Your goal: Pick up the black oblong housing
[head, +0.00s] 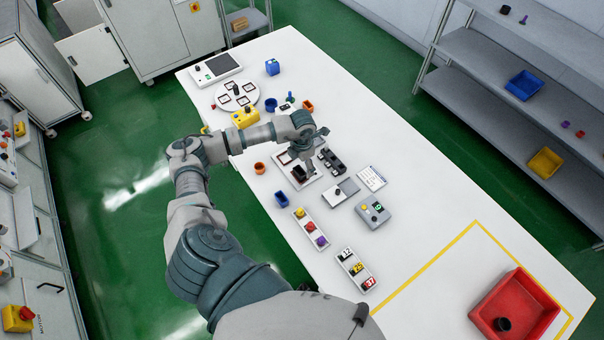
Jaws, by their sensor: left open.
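A black oblong box that looks like the housing (299,174) sits on a white plate with dark-red outlined squares (312,178), near the table's left edge. My left gripper (309,163) points down just to the right of this box, its fingers small and partly merged with the dark parts behind. It is open, with nothing visibly held. I cannot tell whether a finger touches the box. A longer black part with several bumps (332,160) lies just right of the gripper. My right gripper is out of the picture.
Around the plate on the white table (420,200) are an orange cup (260,168), a blue bin (282,199), a grey box with buttons (373,213) and a block strip (310,228). A red crate (515,308) stands at the near right.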

